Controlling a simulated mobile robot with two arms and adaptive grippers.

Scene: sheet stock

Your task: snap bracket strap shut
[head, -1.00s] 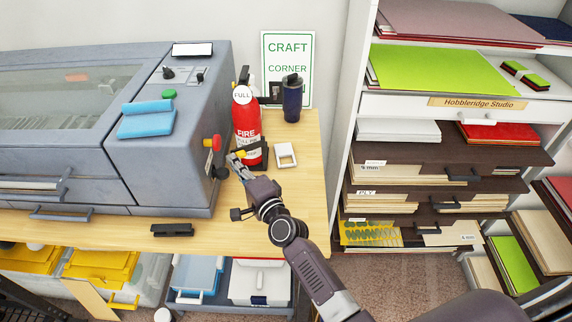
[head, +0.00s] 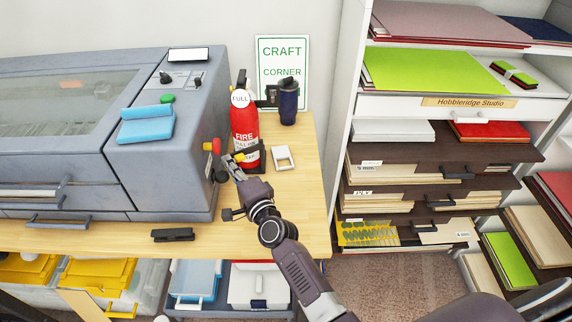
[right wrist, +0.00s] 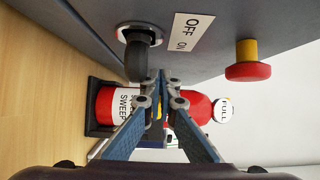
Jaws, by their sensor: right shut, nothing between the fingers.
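The red fire extinguisher (head: 244,124) with a round FULL tag stands upright on the wooden bench, beside the grey machine. It also shows sideways in the right wrist view (right wrist: 197,108). A black bracket (head: 262,156) is at its lower right; its dark base also shows in the right wrist view (right wrist: 93,118). I cannot make out whether a strap is open or closed. My right gripper (head: 226,163) is in front of the extinguisher's lower left, near the machine's black knob. In the right wrist view its fingertips (right wrist: 163,78) are together and empty. A yellow part (right wrist: 156,124) shows behind the fingers. My left gripper is out of view.
The grey machine (head: 165,180) has a black knob (right wrist: 139,60) and a red-yellow button (right wrist: 248,62) close to my right gripper. A dark tumbler (head: 288,103) and a white square item (head: 283,158) are right of the extinguisher. Front bench space is mostly clear.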

